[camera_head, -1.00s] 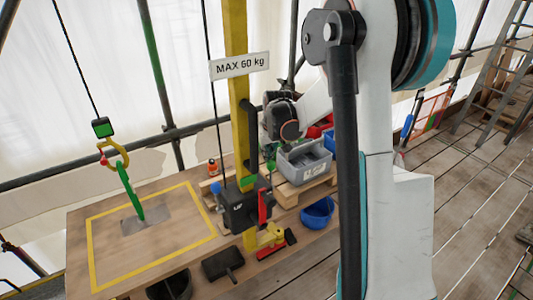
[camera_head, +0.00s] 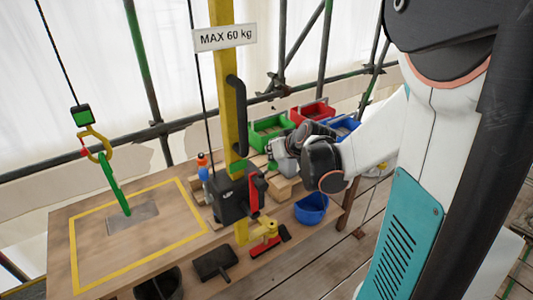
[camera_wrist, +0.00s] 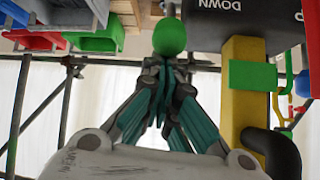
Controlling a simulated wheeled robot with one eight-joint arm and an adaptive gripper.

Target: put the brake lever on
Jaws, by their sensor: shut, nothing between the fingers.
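The black winch box (camera_head: 232,198) sits on the yellow post (camera_head: 224,90) above the bench. A red lever-like part (camera_head: 253,195) stands on the box's right side. In the wrist view the box (camera_wrist: 225,35) carries the word DOWN. A green ball knob (camera_wrist: 170,37) on a grey stem shows beside it, just beyond my fingertips. I cannot tell whether this knob belongs to the brake lever. My gripper (camera_wrist: 166,72) is shut and empty, pointing at the knob; I cannot tell whether they touch. In the head view my gripper (camera_head: 274,160) is small and partly hidden, right of the box.
Green (camera_head: 268,129), red (camera_head: 312,112) and blue bins stand behind my wrist. A blue bowl (camera_head: 311,208) sits on the bench's right. A green sling (camera_head: 113,184) hangs from a yellow hook above a yellow-outlined area. A black handle (camera_head: 237,115) juts from the post.

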